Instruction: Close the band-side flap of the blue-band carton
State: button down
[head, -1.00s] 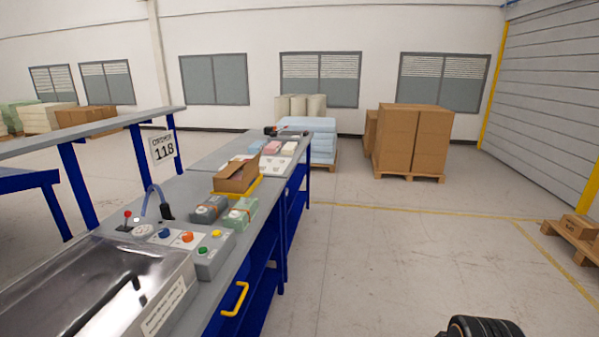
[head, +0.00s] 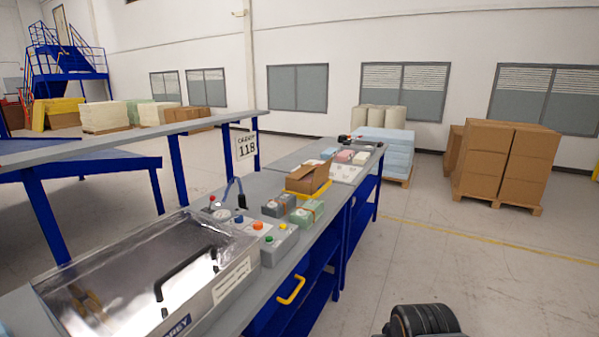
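An open brown carton (head: 308,177) sits on a yellow tray (head: 290,190) on the workbench in the head view. One flap stands up; I cannot make out a blue band on it from here. A dark rounded part of my own body (head: 425,321) shows at the bottom edge, right of the bench. I cannot tell whether it belongs to my gripper, and no gripper fingers are visible.
A grey bundle (head: 278,205) and a green bundle (head: 307,214) lie in front of the carton. A button box (head: 277,243) and a shiny metal machine (head: 150,275) stand nearer. Pink foam (head: 344,156) lies behind. The floor (head: 470,270) right of the bench is clear.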

aim_at(323, 167)
jog(key=u, duration=0.15)
jog(key=k, duration=0.45)
jog(key=z, duration=1)
jog(key=i, duration=2.45)
jog(key=u, duration=1.45)
jog(key=i, duration=0.7)
jog(key=u, duration=0.65)
